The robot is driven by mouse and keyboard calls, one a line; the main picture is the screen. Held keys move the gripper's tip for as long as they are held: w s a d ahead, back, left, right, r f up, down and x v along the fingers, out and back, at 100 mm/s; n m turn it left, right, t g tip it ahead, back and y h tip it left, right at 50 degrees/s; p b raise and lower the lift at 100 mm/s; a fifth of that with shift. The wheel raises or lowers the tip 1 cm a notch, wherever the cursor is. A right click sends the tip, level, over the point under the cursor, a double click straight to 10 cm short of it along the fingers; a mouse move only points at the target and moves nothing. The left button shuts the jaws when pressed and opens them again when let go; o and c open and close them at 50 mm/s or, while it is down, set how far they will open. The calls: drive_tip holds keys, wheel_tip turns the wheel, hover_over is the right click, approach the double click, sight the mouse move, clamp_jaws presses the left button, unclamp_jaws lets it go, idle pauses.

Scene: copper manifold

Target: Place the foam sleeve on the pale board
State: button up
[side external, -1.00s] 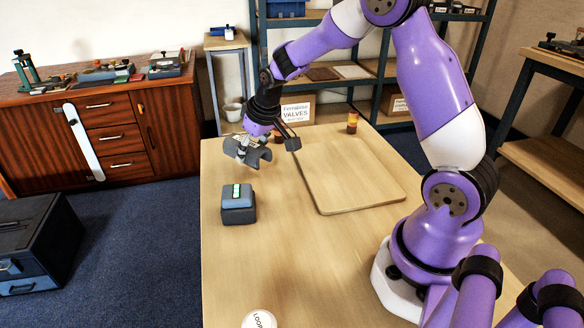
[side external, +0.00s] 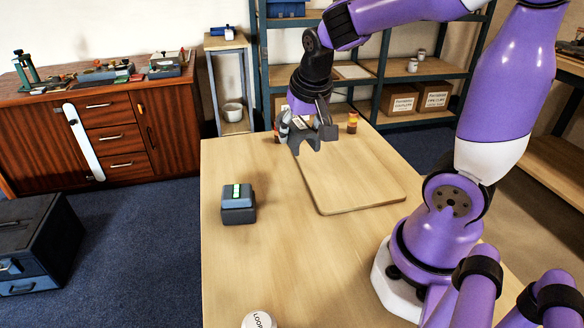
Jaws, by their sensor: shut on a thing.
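The foam sleeve (side external: 308,138) is a grey, arched piece. My gripper (side external: 303,124) is shut on it and holds it up in the air, over the far left part of the pale board in the side external view. The pale board (side external: 357,183) is a flat, raised-edge wooden panel lying on the table. Its visible surface is bare. The sleeve and my gripper hide the board's far left corner. The sleeve appears apart from the board, but its exact height is hard to tell.
A blue and dark grey box with a green strip (side external: 238,203) stands on the table (side external: 270,255), left of the board. A white round item marked LOOP (side external: 259,320) is at the front.

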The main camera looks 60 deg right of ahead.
drive_tip(key=s+d+m, duration=0.1)
drive_tip(key=s+d, duration=0.1)
drive_tip(key=d, duration=0.1)
hover_over(340, 163)
drive_tip(key=s+a, duration=0.1)
wheel_tip(340, 163, down, 7)
drive_tip(key=shift+a+r, duration=0.1)
drive_tip(key=shift+d+f, duration=0.2)
drive_tip(key=shift+f, duration=1.9)
drive_tip(key=shift+f, duration=0.15)
drive_tip(key=o, duration=1)
